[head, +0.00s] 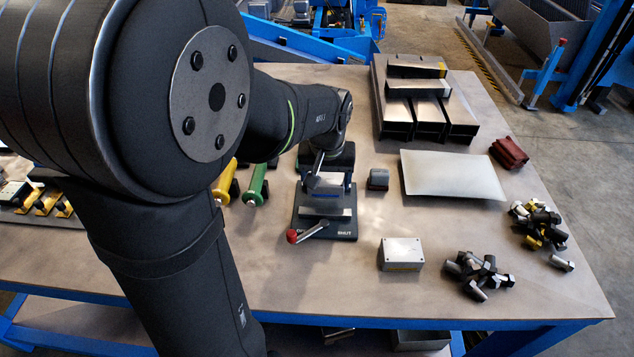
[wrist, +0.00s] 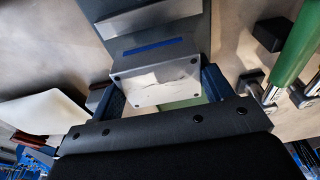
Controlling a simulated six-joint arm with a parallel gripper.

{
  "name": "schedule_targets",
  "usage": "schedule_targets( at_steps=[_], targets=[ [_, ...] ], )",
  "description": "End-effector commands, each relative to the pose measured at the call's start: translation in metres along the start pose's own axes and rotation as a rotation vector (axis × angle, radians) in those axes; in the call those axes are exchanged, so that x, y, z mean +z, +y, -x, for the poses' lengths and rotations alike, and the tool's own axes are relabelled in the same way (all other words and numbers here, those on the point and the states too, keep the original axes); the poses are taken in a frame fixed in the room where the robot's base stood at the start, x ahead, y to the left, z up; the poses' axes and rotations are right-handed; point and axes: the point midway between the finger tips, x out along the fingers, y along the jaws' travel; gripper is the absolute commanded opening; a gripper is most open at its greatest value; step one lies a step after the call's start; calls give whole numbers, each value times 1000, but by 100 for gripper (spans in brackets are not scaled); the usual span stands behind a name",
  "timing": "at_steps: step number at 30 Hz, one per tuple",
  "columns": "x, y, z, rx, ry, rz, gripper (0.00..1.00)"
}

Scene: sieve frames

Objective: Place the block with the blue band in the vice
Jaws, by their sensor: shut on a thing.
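The block with the blue band (wrist: 156,77) is a grey metal block with screws at its corners. Its blue stripe faces the top of the wrist view. My gripper (wrist: 163,90) is shut on it, with a dark blue finger at either side. In the head view the gripper hangs over the vice (head: 325,213), and the block shows just behind the front jaw. I cannot tell whether the block rests on the vice's bed. The vice has a dark base marked SHUT and a red-knobbed lever (head: 292,236) at its front left.
A block with a yellow band (head: 402,252) and a small dark-ended block (head: 378,178) stand to the right. A pale plate (head: 453,174), steel tubes (head: 428,114) and bolt piles (head: 480,272) lie further right.

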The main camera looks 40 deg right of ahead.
Motion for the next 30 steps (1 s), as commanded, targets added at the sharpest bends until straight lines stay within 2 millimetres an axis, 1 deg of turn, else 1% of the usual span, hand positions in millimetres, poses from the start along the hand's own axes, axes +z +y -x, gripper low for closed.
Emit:
schedule_targets(
  at_steps=[6, 8, 20, 21, 23, 24, 30],
  targets=[
    [5, 0, -30, 0, -3, -1, 34],
    [6, 0, -35, 0, -2, 0, 34],
    [6, 0, -40, 0, 0, 0, 34],
    [7, 0, -41, 0, -2, 0, 74],
    [7, 0, -41, 0, -1, 0, 86],
    [7, 0, -41, 0, -1, 0, 94],
    [7, 0, -41, 0, -1, 0, 94]
  ],
)
